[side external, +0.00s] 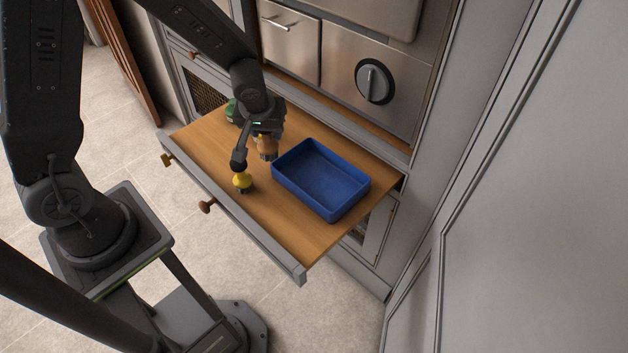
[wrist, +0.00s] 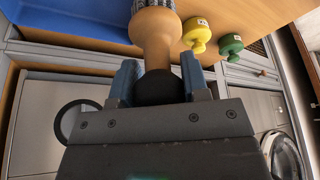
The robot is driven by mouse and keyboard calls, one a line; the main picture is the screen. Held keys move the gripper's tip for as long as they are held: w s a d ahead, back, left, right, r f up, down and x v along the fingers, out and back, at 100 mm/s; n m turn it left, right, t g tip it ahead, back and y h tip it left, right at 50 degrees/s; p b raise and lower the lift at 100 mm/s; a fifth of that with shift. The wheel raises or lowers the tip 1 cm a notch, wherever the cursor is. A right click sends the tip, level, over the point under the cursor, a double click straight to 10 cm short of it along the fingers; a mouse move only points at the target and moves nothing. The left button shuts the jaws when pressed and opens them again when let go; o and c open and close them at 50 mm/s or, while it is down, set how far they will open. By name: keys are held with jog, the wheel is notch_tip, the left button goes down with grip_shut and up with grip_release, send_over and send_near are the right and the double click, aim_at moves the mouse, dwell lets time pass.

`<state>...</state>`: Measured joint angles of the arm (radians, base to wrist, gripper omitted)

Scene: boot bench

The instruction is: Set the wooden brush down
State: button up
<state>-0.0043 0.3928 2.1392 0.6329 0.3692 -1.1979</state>
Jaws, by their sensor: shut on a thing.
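The wooden brush (side external: 267,146) is held upright below my gripper (side external: 263,130), beside the left end of the blue tray. In the wrist view my gripper (wrist: 159,82) has its two fingers on either side of the lower part of the brush's handle (wrist: 157,38). A round dark part of the brush shows between the fingers, and its grey bristle end is at the top edge of the picture. I cannot tell whether the bristles touch the wooden surface.
The blue tray (side external: 340,208) looks empty. A green brush (side external: 231,111) is at the back left. Bare board lies in front of the tray.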

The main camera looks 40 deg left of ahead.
jog(key=w+a, duration=0.3)
jog(key=a, duration=0.3)
send_over(307, 170)
jog(key=shift+s+f, duration=0.1)
jog(key=shift+f, duration=4.95)
jog(key=shift+f, duration=0.15)
jog(key=o, duration=0.9)
jog(key=shift+o, duration=0.2)
